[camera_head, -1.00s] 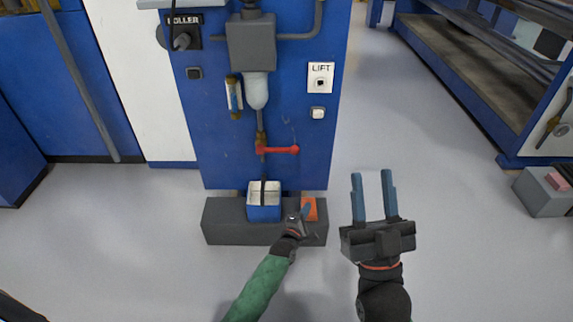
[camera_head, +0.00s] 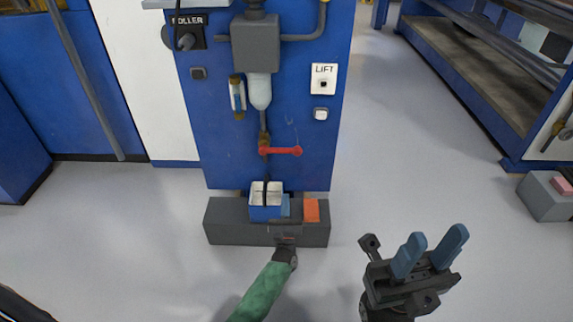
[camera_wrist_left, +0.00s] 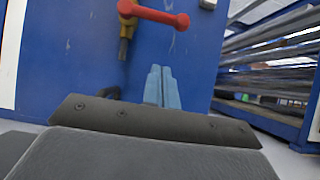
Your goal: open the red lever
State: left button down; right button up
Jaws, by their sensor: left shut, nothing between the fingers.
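The red lever (camera_head: 282,151) lies level across a brass valve on the vertical pipe of the blue panel. In the left wrist view the lever (camera_wrist_left: 152,14) is at the top, above the fingertips. My left gripper (camera_head: 286,202) is below the lever, in front of the grey block, with blue fingers pointing up at the panel; in the left wrist view the fingers (camera_wrist_left: 161,86) are together and empty, apart from the lever. My right gripper (camera_head: 432,246) is at the lower right, over clear floor, its two blue fingers spread with nothing between them.
A blue and white container (camera_head: 262,212) stands on the grey block (camera_head: 228,222) under the pipe. An orange piece (camera_head: 311,211) lies to its right. The blue panel (camera_head: 225,130) carries a white LIFT plate (camera_head: 323,79).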

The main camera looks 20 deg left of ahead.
aim_at(281, 151)
pick_arm(q)
jog(key=shift+w, duration=0.1)
dwell(0.3)
jog(key=s+r+b+x, duration=0.1)
jog(key=r+b+x, duration=0.1)
jog(key=x, duration=1)
jog(key=shift+r, duration=0.4)
jog(key=shift+d, duration=0.1)
jog(key=shift+r, duration=0.25)
